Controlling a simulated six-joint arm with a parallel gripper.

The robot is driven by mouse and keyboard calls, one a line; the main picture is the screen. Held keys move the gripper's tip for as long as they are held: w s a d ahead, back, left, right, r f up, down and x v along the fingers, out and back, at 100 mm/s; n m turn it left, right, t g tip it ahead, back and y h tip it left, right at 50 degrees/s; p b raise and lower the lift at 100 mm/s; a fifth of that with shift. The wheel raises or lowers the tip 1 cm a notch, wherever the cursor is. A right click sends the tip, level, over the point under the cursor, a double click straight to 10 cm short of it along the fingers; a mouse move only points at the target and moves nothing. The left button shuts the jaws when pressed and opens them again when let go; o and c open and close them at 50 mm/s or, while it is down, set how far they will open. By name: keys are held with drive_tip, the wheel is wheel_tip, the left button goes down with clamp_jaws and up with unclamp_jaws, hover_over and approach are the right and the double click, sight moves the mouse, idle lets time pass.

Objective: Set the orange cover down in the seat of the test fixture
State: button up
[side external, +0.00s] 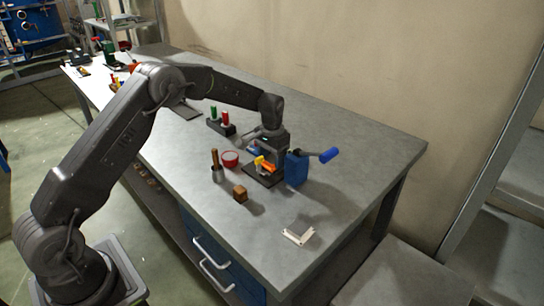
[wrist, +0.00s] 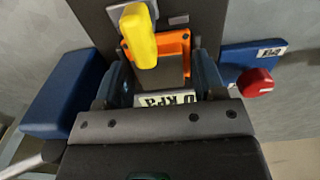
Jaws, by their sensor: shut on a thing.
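The orange cover (wrist: 184,40) shows in the wrist view at the far end of my fingers, with a grey middle part inside its outline. It also shows as a small orange patch in the side view (side external: 268,166). My gripper (wrist: 160,76) is shut on it, pointing down, with a finger at each side. The test fixture has a dark base plate (side external: 262,178) and lies right under my gripper. A yellow lever (wrist: 139,36) overlaps the cover in the wrist view. The seat is hidden, so I cannot tell whether the cover touches it.
A blue box (side external: 297,169) with a blue-gripped handle (side external: 329,155) stands close right of the fixture. A red bowl (side external: 230,159), wooden block (side external: 240,194) and white-edged piece (side external: 299,234) lie nearby.

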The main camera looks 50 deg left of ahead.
drive_tip(key=shift+f, duration=0.2)
drive_tip(key=o, duration=1.3)
drive_tip(key=shift+f, duration=0.1)
drive_tip(key=shift+r, duration=3.5)
